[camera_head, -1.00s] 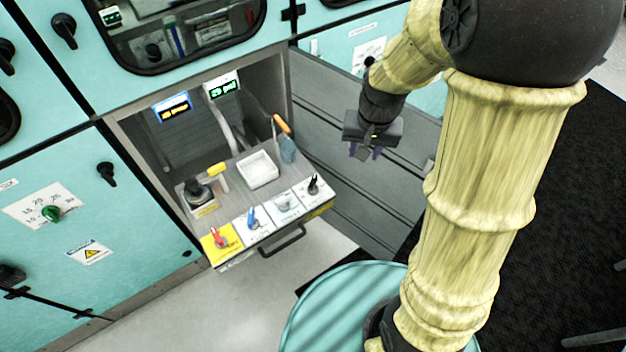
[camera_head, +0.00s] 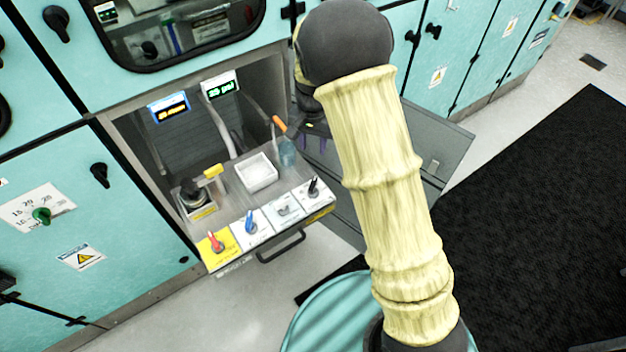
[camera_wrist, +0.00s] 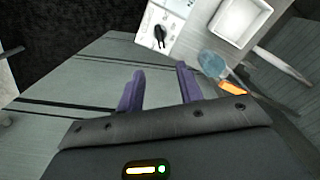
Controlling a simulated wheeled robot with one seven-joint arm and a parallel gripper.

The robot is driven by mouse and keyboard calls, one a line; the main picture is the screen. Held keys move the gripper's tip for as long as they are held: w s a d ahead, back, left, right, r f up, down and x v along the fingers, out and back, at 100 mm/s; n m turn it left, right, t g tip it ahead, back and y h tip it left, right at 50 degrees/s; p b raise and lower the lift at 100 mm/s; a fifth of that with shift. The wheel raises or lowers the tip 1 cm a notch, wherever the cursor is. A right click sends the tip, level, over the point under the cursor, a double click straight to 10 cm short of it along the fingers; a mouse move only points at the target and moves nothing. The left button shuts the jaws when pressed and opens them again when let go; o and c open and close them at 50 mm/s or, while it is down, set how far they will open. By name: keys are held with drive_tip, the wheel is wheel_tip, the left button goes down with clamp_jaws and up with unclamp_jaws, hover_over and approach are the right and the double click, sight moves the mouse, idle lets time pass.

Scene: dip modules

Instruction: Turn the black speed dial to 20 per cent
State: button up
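The black speed dial (camera_head: 314,187) is a small dark lever knob on a white plate at the right end of the front row of dials on the pulled-out drawer. It also shows in the wrist view (camera_wrist: 160,36), ahead of my fingers and apart from them. My gripper (camera_wrist: 160,88) has two purple fingers, open with nothing between them. In the head view my gripper (camera_head: 314,142) is partly hidden by my arm, to the right of the orange-handled tool and above and behind the dial. The marks on the dial's plate are too small to read.
The drawer also holds a red dial (camera_head: 216,242), a blue dial (camera_head: 250,223), a grey dial (camera_head: 284,206), a white tray (camera_head: 258,172) and an orange-handled tool (camera_head: 287,150). A black handle (camera_head: 283,246) juts from its front. An open grey door panel (camera_head: 425,150) stands at right.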

sight(313, 183)
wheel_tip(313, 183, down, 17)
drive_tip(key=shift+r+p, duration=0.1)
drive_tip(key=shift+p, duration=0.4)
clamp_jaws()
